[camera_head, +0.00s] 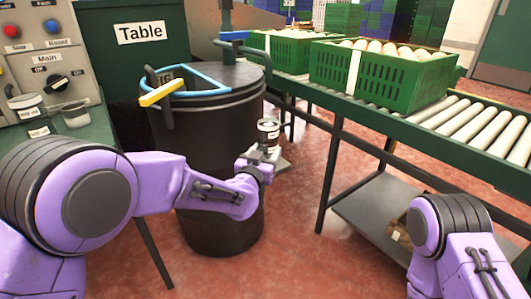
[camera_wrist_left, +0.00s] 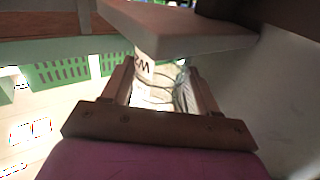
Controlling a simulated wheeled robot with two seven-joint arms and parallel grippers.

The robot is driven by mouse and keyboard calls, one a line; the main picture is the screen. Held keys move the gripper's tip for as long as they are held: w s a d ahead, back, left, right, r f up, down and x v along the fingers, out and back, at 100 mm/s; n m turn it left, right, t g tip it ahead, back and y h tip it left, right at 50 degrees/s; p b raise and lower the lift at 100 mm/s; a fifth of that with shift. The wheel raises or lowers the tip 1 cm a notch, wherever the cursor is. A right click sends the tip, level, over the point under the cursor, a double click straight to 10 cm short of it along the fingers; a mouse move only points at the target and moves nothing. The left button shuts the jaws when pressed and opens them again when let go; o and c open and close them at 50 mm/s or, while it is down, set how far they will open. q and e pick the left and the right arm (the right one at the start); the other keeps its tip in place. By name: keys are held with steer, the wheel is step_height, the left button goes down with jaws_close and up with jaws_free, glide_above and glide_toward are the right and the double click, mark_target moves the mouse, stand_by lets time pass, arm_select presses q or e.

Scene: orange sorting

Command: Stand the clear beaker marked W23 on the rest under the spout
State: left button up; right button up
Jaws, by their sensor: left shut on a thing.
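My left gripper (camera_head: 261,157) is shut on a clear beaker (camera_head: 268,131) with a dark rim and a white label, held upright in front of the dark barrel. In the left wrist view the beaker (camera_wrist_left: 147,72) is between the fingers, with part of an upside-down W mark showing. A flat grey rest (camera_wrist_left: 185,32) is close against the beaker's base end in that view. In the head view the rest (camera_head: 283,166) shows partly behind my gripper. I cannot tell whether beaker and rest touch. My right gripper is out of view; only its arm shows.
Labelled cups (camera_head: 76,114) stand by the control panel (camera_head: 40,50) at left. A roller conveyor (camera_head: 440,127) carries green crates (camera_head: 375,75) at right. Red floor is open between barrel and conveyor.

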arm_select(q)
steer(key=shift+f, duration=0.4)
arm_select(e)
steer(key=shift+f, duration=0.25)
arm_select(q)
steer(key=o, duration=1.2)
steer(key=shift+r, duration=0.1)
steer(key=shift+o, duration=0.2)
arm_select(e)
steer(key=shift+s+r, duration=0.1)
arm_select(q)
steer(key=p+v, duration=0.3)
steer(key=v, duration=0.7)
steer(key=shift+s, duration=0.3)
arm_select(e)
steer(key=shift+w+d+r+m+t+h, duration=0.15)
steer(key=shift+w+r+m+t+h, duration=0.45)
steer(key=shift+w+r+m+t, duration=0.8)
